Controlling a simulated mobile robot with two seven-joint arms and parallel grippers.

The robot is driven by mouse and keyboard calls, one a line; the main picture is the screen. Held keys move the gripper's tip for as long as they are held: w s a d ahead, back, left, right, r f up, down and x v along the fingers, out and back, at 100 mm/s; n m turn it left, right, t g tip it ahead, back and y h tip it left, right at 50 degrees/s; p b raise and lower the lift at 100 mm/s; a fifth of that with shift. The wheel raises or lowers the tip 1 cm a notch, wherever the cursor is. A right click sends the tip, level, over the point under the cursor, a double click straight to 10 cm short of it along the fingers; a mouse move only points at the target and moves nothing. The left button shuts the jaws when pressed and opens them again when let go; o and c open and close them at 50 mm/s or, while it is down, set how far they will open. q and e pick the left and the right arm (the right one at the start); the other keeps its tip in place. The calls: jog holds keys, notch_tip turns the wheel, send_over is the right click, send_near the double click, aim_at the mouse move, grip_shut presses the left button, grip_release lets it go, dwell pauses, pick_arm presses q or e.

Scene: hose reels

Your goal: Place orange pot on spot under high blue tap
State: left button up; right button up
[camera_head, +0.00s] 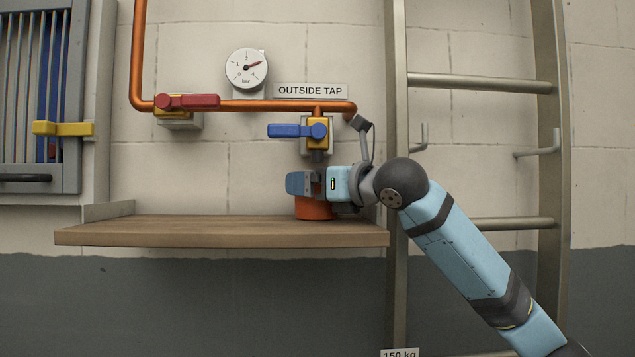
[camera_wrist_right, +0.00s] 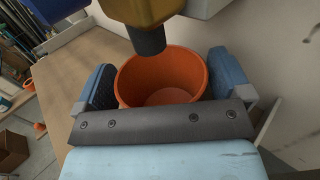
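The orange pot (camera_head: 313,209) is upright at the right end of the wooden shelf, its upper part hidden behind my right gripper (camera_head: 306,184). In the right wrist view the pot (camera_wrist_right: 160,75) is empty, with its opening facing up. My right gripper (camera_wrist_right: 163,88) has a finger on each side of the pot, seemingly touching it. The tap with the blue lever (camera_head: 297,131) is above the pot, and its dark spout (camera_wrist_right: 148,40) hangs over the pot's far rim in the wrist view. The marked spot is not visible. My left gripper is not in view.
The wooden shelf (camera_head: 220,232) is clear to the left of the pot. A copper pipe (camera_head: 240,105) with a red-lever valve (camera_head: 187,102) and a gauge (camera_head: 247,68) runs above it. A metal ladder (camera_head: 396,250) stands at the right.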

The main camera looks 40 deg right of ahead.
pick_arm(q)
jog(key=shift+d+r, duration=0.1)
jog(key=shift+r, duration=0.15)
pick_arm(e)
jog(key=shift+r, duration=0.1)
jog(key=shift+s+d, duration=0.1)
jog(key=shift+s, duration=0.1)
jog(key=b+v, duration=0.3)
jog(key=v, duration=0.7)
jog(key=shift+s+d, duration=0.15)
jog(key=shift+s, duration=0.15)
jog(key=shift+s+d+b, duration=0.1)
jog(key=shift+s+b, duration=0.2)
jog(key=shift+s, duration=0.15)
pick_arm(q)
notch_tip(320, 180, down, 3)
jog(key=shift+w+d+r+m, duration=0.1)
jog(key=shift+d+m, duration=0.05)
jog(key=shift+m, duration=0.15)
pick_arm(e)
jog(key=shift+r, duration=0.1)
